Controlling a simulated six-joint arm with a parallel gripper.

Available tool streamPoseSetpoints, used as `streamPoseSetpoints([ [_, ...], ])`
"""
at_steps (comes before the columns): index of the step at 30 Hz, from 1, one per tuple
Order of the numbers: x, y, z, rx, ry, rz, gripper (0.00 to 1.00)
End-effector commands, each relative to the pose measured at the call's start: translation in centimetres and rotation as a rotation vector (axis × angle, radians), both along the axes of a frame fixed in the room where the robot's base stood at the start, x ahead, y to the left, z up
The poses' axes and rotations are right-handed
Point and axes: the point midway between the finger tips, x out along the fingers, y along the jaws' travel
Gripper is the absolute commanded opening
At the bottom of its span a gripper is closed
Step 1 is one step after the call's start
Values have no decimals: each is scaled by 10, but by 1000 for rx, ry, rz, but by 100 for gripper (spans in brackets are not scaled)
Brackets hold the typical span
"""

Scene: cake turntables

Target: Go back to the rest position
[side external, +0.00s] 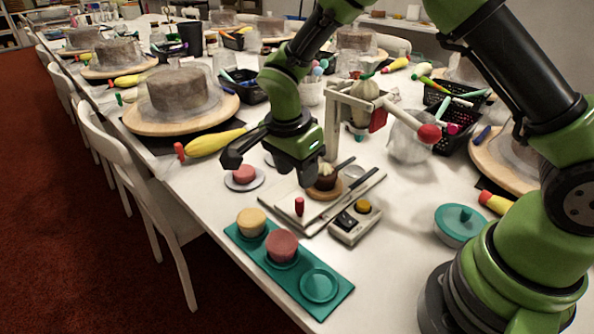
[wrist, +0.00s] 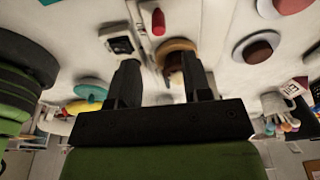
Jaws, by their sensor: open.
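My gripper (side external: 268,172) is open, with nothing between its fingers, and hangs above the table near the small press stand. Its two dark fingers also show spread apart in the wrist view (wrist: 160,78). In the side view, a small brown cake (side external: 326,181) sits on a round wooden disc (side external: 318,193) under the stand, to the right of my gripper. In the wrist view the wooden disc (wrist: 181,45) lies beyond the fingers, partly covered by one. The exact height of the gripper above the table is hard to tell.
A teal tray (side external: 331,306) with yellow and red cakes lies at the front. A pink cake (side external: 244,174) is on a saucer. Turntables with large cakes (side external: 181,90) fill the back.

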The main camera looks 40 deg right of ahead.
Motion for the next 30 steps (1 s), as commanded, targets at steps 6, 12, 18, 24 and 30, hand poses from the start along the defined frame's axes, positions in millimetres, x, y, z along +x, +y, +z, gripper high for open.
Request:
streamPoseSetpoints([
  [6,-6,-3,34,35,-33,85,45],
  [12,-37,-13,106,98,-127,334,45],
  [18,-86,-19,161,112,-252,618,45],
  [24,-141,-22,191,60,-396,905,45],
  [30,-180,-20,198,-28,-504,1125,45],
])
